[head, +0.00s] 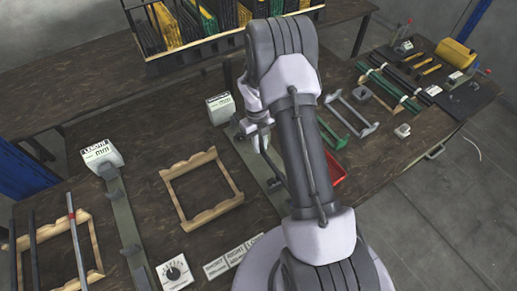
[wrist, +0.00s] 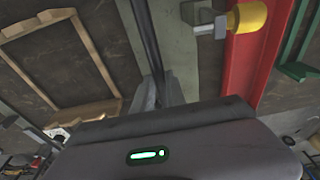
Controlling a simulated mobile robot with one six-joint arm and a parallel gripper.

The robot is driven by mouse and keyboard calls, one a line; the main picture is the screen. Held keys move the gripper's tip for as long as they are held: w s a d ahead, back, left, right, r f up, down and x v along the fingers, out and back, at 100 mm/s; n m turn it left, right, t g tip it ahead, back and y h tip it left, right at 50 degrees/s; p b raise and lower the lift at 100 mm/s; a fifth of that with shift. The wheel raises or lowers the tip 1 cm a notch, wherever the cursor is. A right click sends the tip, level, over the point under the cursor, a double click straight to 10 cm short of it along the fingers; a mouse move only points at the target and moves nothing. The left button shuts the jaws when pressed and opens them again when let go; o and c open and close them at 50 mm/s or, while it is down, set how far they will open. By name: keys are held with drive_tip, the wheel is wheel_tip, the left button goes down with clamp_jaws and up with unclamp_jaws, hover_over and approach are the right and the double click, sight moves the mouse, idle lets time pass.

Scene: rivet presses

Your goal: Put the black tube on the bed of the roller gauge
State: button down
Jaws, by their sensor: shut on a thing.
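My gripper (wrist: 160,92) is shut on the black tube (wrist: 147,40), which runs away from the fingers in the wrist view. The tube shows above or along a grey-green strip (wrist: 178,50), the bed of a gauge; I cannot tell whether it touches. A grey bracket with a yellow knob (wrist: 246,18) stands at the strip's far right. In the head view my gripper (head: 256,138) is over the middle gauge's bed (head: 243,150), near its white display box (head: 220,108). My arm hides much of that bed, and the tube is not clear there. A similar gauge (head: 128,220) stands left.
An empty wooden frame (head: 178,205) lies between the gauges. A wooden rack (head: 93,255) with tubes is at lower left. A dial box (head: 174,272) and label plates (head: 235,257) are at the front. A red tray (head: 334,172) is right of my arm; racks with green and black tubes (head: 405,85) lie beyond.

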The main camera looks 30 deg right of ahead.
drive_tip(key=shift+w+f, duration=0.1)
drive_tip(key=shift+w, duration=0.45)
wheel_tip(320, 180, down, 4)
drive_tip(key=shift+r+b, duration=0.25)
drive_tip(key=shift+b, duration=0.3)
drive_tip(key=c, duration=1.3)
unclamp_jaws()
drive_tip(key=shift+c, duration=0.2)
